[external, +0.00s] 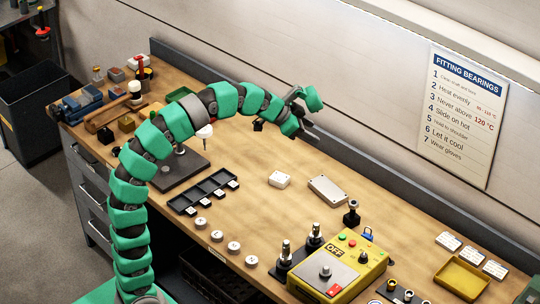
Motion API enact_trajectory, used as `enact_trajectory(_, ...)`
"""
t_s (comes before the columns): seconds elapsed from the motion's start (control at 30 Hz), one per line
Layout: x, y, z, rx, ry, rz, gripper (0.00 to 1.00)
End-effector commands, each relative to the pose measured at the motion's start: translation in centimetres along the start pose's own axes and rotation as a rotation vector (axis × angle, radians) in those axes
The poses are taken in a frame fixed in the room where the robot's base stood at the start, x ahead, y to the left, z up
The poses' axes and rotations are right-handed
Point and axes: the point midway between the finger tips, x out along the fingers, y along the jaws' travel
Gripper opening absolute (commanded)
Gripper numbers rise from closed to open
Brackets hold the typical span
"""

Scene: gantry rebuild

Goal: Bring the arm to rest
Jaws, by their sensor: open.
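My green and black arm rises from the lower left and arches over the workbench (255,160). Its end, my gripper (312,118), is in the air above the far middle of the bench, near the back ledge. The gripper is open, with its two fingers apart and pointing to the right. I see nothing between the fingers. How high it is over the bench top is hard to tell from this single view.
A yellow box with buttons (330,265) stands at the front right, near a yellow tray (461,278). A black compartment tray (203,190), a white block (279,180) and a grey block (328,190) lie mid-bench. Tools crowd the left end. A sign (460,115) hangs on the wall.

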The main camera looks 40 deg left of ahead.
Motion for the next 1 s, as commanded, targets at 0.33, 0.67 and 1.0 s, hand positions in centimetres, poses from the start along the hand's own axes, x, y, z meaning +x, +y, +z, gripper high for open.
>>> enact_trajectory(0.33, -14.3, -6.1, -0.1, -0.260, 0.256, -0.287, 0.48)
enact_trajectory(0.67, -22.6, -7.8, 0.8, -0.397, 0.430, -0.437, 0.48)
enact_trajectory(1.0, -21.1, -7.5, 3.1, -0.407, 0.442, -0.447, 0.48)
